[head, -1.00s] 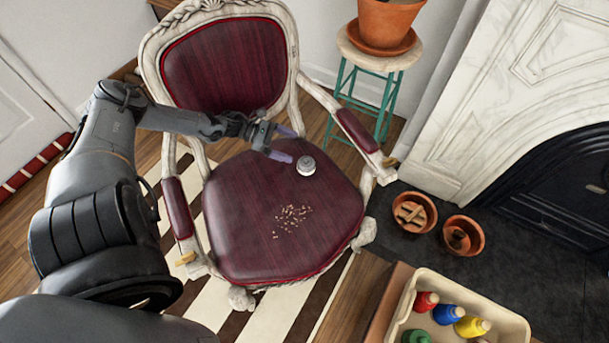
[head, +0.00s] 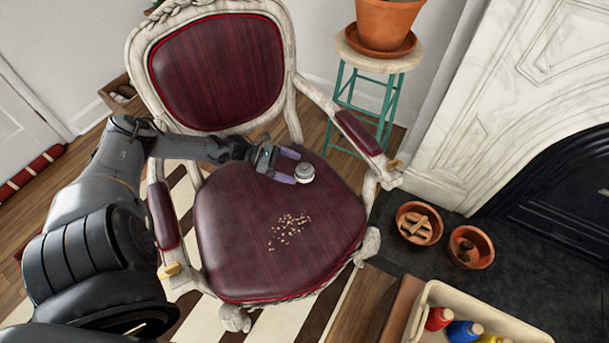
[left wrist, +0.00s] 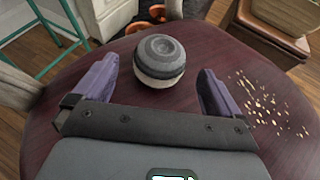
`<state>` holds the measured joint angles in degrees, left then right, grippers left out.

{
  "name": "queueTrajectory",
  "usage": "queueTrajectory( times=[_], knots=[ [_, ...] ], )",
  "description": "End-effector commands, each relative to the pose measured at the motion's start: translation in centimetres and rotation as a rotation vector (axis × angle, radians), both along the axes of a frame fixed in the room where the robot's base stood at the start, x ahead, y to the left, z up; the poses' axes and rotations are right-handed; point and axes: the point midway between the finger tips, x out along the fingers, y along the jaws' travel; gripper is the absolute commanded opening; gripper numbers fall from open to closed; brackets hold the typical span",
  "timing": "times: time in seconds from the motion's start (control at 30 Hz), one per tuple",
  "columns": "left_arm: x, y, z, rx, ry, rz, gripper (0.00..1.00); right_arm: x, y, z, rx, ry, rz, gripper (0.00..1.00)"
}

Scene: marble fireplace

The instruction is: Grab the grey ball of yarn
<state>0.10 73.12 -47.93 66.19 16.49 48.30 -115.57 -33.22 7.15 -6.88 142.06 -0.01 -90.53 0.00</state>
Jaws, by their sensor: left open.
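My left gripper (head: 288,166) is just above the seat, to the left of the ball. In the left wrist view, the ball (left wrist: 159,60) sits ahead of and roughly between the two purple fingertips of my left gripper (left wrist: 158,88), which are open. The fingers do not appear to touch it. My right gripper is not in view.
Small tan crumbs (head: 288,230) lie on the seat. The chair's right armrest (head: 358,132) rises beyond the ball. A green stool (head: 380,62) with a potted plant pot stands behind. Terracotta bowls (head: 419,223) and a tray of bottles (head: 500,325) are at the right.

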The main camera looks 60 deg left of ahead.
Motion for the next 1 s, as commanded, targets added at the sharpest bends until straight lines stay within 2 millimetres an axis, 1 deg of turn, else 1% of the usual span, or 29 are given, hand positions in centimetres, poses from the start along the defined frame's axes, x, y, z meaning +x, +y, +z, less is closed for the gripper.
queueTrajectory(
  times=[0.17,0.3,0.5,0.63,0.83,0.87,1.0],
  knots=[
    [1.0,-0.8,-0.7,-0.002,-0.002,-0.001,0.98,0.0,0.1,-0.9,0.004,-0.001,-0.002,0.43],
    [2.6,-2.0,-1.5,-0.002,-0.005,-0.002,0.98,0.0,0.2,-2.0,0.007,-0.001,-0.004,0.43],
    [4.2,-3.2,-2.3,0.000,-0.002,0.000,0.98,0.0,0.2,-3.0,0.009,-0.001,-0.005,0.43],
    [4.6,-3.6,-2.4,-0.001,-0.001,-0.001,0.98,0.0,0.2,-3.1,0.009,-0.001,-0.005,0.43],
    [4.6,-3.6,-2.3,0.000,0.000,-0.001,0.98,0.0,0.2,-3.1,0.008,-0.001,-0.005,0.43],
    [4.6,-3.6,-2.3,0.000,0.000,-0.001,0.97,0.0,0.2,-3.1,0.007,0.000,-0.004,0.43],
    [4.6,-3.5,-2.3,0.000,0.000,-0.001,0.76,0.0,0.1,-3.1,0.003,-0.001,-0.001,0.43]
  ],
)
